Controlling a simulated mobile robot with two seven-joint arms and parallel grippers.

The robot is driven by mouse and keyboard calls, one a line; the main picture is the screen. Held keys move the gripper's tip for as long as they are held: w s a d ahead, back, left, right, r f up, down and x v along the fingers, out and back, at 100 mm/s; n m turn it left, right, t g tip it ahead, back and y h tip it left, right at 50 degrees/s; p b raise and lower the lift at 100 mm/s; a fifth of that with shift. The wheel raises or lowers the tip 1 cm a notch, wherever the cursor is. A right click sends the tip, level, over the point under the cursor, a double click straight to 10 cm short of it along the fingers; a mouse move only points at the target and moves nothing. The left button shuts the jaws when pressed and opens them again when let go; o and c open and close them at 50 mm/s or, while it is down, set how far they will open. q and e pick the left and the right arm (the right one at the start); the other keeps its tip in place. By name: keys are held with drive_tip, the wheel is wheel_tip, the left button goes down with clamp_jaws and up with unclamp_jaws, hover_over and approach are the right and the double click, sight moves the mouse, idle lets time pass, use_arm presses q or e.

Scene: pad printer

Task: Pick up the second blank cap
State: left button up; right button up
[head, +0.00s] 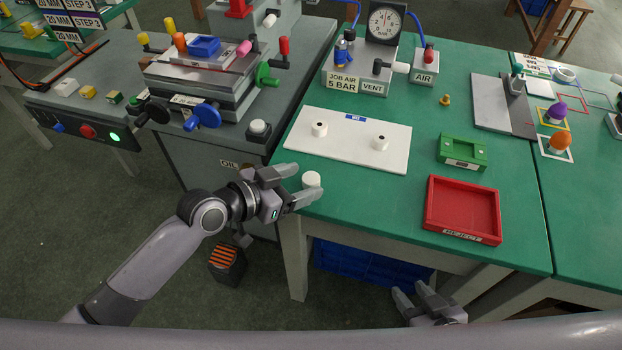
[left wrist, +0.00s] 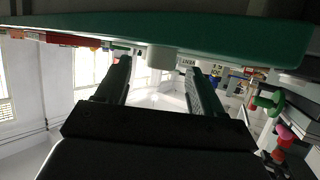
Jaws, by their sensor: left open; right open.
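A white round blank cap (head: 311,180) stands at the near left corner of the green table. My left gripper (head: 307,183) is open, with its fingertips on either side of the cap or just short of it. In the left wrist view the cap (left wrist: 162,57) shows between the open fingers (left wrist: 160,75), towards their tips; contact cannot be told. Two more white pieces, one on the left (head: 320,129) and one on the right (head: 380,142), stand on a white board (head: 350,158). My right gripper (head: 430,300) is open and empty, low in front of the table.
A red reject tray (head: 463,207) and a green block fixture (head: 462,151) lie to the right on the table. The pad printer (head: 205,85) stands at the left, with a gauge unit (head: 385,24) behind the board. The table edge is close to my left gripper.

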sight(311, 181)
use_arm(q)
drive_tip(key=shift+x, duration=1.15)
drive_tip(key=c, duration=1.1)
drive_tip(key=shift+r, duration=0.1)
